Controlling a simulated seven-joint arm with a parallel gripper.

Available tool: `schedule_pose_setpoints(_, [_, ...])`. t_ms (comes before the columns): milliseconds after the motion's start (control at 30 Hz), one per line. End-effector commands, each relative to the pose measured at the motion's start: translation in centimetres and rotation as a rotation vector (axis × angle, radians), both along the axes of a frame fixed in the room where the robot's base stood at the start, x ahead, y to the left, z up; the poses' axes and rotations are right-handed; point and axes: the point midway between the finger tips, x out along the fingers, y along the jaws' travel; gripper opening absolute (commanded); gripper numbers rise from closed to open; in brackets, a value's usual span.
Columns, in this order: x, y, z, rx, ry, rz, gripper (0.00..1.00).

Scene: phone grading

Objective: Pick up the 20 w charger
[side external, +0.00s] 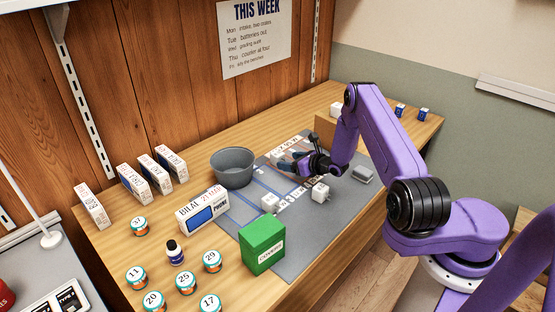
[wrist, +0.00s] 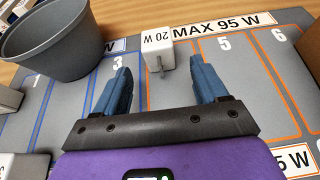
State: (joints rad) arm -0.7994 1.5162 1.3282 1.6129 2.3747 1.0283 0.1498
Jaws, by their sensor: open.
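The 20 W charger (wrist: 156,42) is a small white block marked "20 W" in the wrist view. Its metal prongs point toward my gripper. In the side view my gripper (side external: 292,162) is low over the far part of the mat. I cannot clearly pick out the charger there.
A grey bowl (wrist: 55,40) stands left of the charger, also in the side view (side external: 232,168). Other white blocks (side external: 270,202) (side external: 320,192) lie on the mat (side external: 235,208). A green box (side external: 262,245) stands at its front.

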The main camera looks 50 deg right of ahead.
Motion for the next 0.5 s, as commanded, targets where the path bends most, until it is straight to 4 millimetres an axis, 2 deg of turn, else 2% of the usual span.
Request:
schedule_pose_setpoints(233, [2.7, 0.0, -1.1, -0.001, 0.000, 0.001, 0.72])
schedule_pose_setpoints(500, [3.7, 0.0, -1.5, 0.001, 0.000, 0.000, 0.72])
